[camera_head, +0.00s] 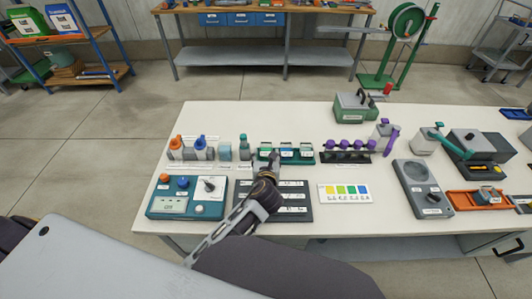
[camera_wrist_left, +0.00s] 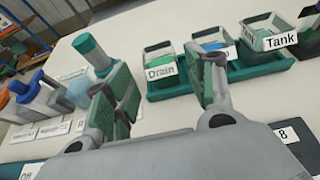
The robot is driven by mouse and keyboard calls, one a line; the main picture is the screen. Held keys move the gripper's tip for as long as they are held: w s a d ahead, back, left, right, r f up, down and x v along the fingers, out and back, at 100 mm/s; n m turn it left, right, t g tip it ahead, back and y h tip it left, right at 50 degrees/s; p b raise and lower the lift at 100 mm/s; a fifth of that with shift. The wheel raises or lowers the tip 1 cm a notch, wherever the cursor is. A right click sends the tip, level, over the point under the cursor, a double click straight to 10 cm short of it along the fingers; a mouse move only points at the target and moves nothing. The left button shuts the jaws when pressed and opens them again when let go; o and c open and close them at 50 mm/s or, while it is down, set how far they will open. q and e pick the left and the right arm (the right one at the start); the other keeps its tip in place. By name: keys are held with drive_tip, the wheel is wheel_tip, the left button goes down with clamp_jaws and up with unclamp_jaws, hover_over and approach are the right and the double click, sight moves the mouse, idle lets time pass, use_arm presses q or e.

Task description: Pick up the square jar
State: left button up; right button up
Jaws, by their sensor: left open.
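The square jar (camera_head: 225,152) looks like the short, pale blue-grey container in the row at the table's back left, between a blue-topped bottle (camera_head: 201,147) and a green-capped bottle (camera_head: 244,148). In the left wrist view the jar (camera_wrist_left: 75,91) is at the left, partly hidden by my finger. The green-capped bottle (camera_wrist_left: 94,56) stands just beyond it. My left gripper (camera_head: 268,163) is open, with nothing between its fingers. It is to the right of the jar, apart from it, in front of the green tray. Its two fingers (camera_wrist_left: 165,85) show in the wrist view.
The green tray (camera_head: 314,158) holds labelled bins, including Drain (camera_wrist_left: 160,70) and Tank (camera_wrist_left: 268,38). An orange-topped bottle (camera_head: 177,148) ends the row at left. A control box (camera_head: 187,207) lies in front. A rack with purple-topped items (camera_head: 348,155) stands right. Bare table lies behind the row.

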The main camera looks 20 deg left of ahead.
sight(266, 144)
use_arm(q)
drive_tip(key=shift+w+a+f, duration=0.15)
drive_tip(key=shift+w+f, duration=0.1)
drive_tip(key=shift+w, duration=0.35)
drive_tip(key=shift+w+a+f, duration=0.15)
drive_tip(key=shift+w+f, duration=0.1)
drive_tip(key=shift+w, duration=0.35)
drive_tip(key=shift+w+f, duration=0.1)
drive_tip(key=shift+w, duration=0.05)
drive_tip(key=shift+w+a+f, duration=0.1)
drive_tip(key=shift+w+a, duration=0.15)
drive_tip(key=shift+w, duration=0.25)
drive_tip(key=x, duration=0.2)
drive_tip(key=shift+w+a, duration=0.15)
drive_tip(key=shift+w, duration=0.15)
drive_tip(key=shift+w+a+f, duration=0.15)
drive_tip(key=shift+w+f, duration=0.15)
drive_tip(key=shift+w, duration=0.3)
drive_tip(key=c, duration=0.8)
drive_tip(key=shift+r, duration=0.15)
drive_tip(key=shift+c, duration=0.2)
drive_tip(key=shift+r, duration=0.6)
wheel_tip(266, 144, up, 8)
drive_tip(key=p, duration=0.1)
drive_tip(key=shift+r, duration=0.25)
use_arm(e)
drive_tip(key=shift+s+d+r, duration=0.1)
drive_tip(key=shift+s+r, duration=0.2)
drive_tip(key=shift+r, duration=0.2)
